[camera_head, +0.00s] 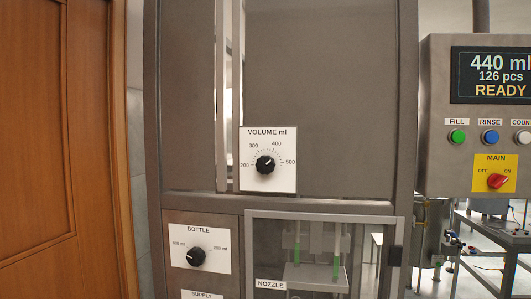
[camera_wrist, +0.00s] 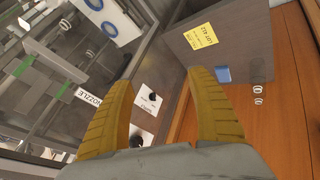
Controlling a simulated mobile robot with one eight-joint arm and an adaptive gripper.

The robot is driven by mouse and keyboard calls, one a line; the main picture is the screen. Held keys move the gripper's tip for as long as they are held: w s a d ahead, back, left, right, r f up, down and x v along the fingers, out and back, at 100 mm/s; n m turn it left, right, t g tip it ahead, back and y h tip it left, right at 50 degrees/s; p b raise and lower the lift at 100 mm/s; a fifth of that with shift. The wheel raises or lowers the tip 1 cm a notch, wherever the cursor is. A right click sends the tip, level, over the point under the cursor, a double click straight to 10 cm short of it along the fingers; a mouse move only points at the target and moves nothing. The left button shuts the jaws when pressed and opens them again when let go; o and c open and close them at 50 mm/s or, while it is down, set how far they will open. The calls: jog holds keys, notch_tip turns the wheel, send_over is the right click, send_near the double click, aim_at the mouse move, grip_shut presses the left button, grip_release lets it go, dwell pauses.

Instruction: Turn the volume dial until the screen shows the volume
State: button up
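The volume dial (camera_head: 265,165) is a black knob on a white plate marked VOLUME ml, with a scale from 200 to 500. Its pointer seems to aim up and right, between 400 and 500. The screen (camera_head: 491,76) at the upper right reads 440 ml, 126 pcs, READY. My gripper (camera_wrist: 164,80) shows only in the wrist view. Its two yellow fingers are wide apart with nothing held between them. I cannot make out the volume dial in the wrist view, and no gripper touches it in the head view.
The BOTTLE dial (camera_head: 195,257) sits below left of the volume dial. A clear NOZZLE door (camera_head: 322,222) is beside it. A red MAIN switch (camera_head: 497,181) and several coloured buttons are under the screen. A yellow note (camera_wrist: 200,36) and blue object (camera_wrist: 222,74) show in the wrist view.

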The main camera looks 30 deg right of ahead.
jog(key=w+d+r+n+t+h+p, duration=0.1)
jog(key=w+d+r+n+h+p, duration=0.3)
jog(key=r, duration=0.6)
jog(key=w+d+r+n+t+h+p, duration=0.1)
jog(key=w+d+r+n+p, duration=0.4)
jog(key=r, duration=0.5)
jog(key=n+t+h+p, duration=0.3)
jog(key=n+h+p, duration=0.2)
jog(key=n+p, duration=0.65)
send_near(265, 167)
jog(key=n+b, duration=0.2)
jog(key=x, duration=1.1)
jog(key=shift+p, duration=0.35)
jog(key=shift+a+m, duration=0.1)
jog(key=shift+m, duration=0.15)
jog(key=c, duration=1.2)
